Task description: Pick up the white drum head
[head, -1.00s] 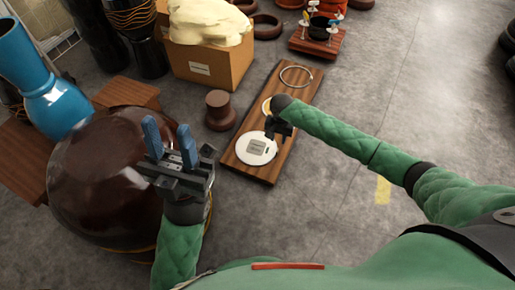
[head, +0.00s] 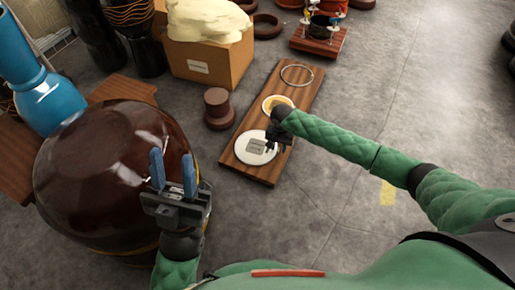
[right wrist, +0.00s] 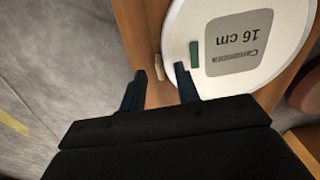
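The white drum head (head: 244,150) is a flat disc with a grey label, lying on a wooden board (head: 300,107). It fills the upper right of the right wrist view (right wrist: 275,70), with its label reading 16 cm. My right gripper (right wrist: 160,70) is open at the disc's near left edge. One finger overlaps the white surface and the other is outside the rim; I cannot tell whether they touch it. In the head view the right gripper (head: 272,146) covers the disc's right side. My left gripper (head: 173,165) is open and empty, in front of a large brown drum.
A cream-yellow disc (head: 270,103) and a metal ring (head: 297,75) lie further up the board. A tan peg (right wrist: 158,67) and a green tab (right wrist: 194,55) are near the right fingertips. The brown drum (head: 95,170) crowds the left gripper. Floor at right is clear.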

